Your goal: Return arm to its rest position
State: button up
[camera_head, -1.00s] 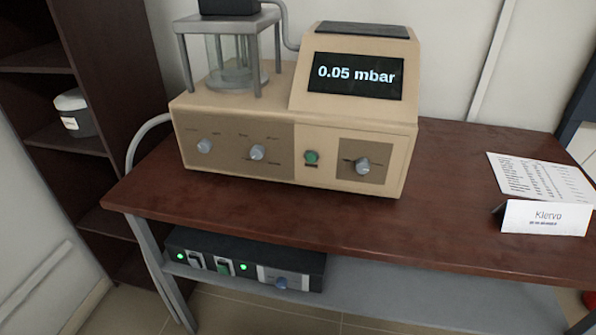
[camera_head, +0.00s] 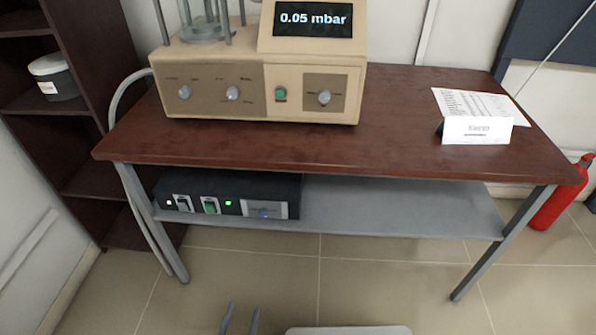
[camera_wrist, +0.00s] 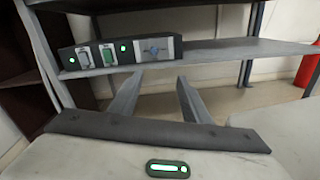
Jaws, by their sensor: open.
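My gripper (camera_head: 240,318) shows at the bottom edge of the head view, its two fingertips apart with nothing between them. In the wrist view my gripper (camera_wrist: 158,84) is open and empty, its fingers pointing ahead at the table's lower shelf. It is in front of the table, clear of the table edge. Most of the arm is hidden below the head view.
A wooden table (camera_head: 400,150) carries a beige device (camera_head: 210,65) reading 0.05 mbar, a paper sheet (camera_head: 465,105) and a name card (camera_head: 477,131). A black control box (camera_head: 228,192) sits on the lower shelf (camera_head: 400,205). A dark shelf unit (camera_head: 85,170) stands left, a red extinguisher (camera_head: 560,200) right.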

jog(key=w+d+r+m+g+h, duration=0.35)
jog(key=r+m+g, duration=0.2)
jog(key=r, duration=0.25)
jog(key=w+d+r+m+g+h, duration=0.2)
jog(key=w+d+r+m+g, duration=0.25)
jog(key=r, duration=0.45)
jog(key=w+d+r+m+g+h, duration=0.1)
jog(key=d+r+m+g+h, duration=0.1)
jog(key=d+r+m+g, duration=0.4)
jog(key=s+d+r+m+t+y, duration=0.1)
jog(key=s+d+r+m+y, duration=0.2)
jog(key=d+r+m, duration=0.35)
jog(key=s+d+r+m+t+y, duration=0.2)
jog(key=s+d+r+m+y, duration=0.15)
jog(key=r, duration=0.55)
jog(key=s+d+r+m+t+y, duration=0.1)
jog(key=s+d+r+m+y, duration=0.15)
jog(key=d+r+m, duration=0.45)
notch_tip(320, 180, up, 22)
jog(key=a+n+p, duration=0.1)
jog(key=a+p, duration=0.1)
jog(key=p, duration=1.9)
jog(key=shift+w+a+y, duration=0.2)
jog(key=shift+a+y, duration=0.1)
jog(key=shift+y, duration=0.15)
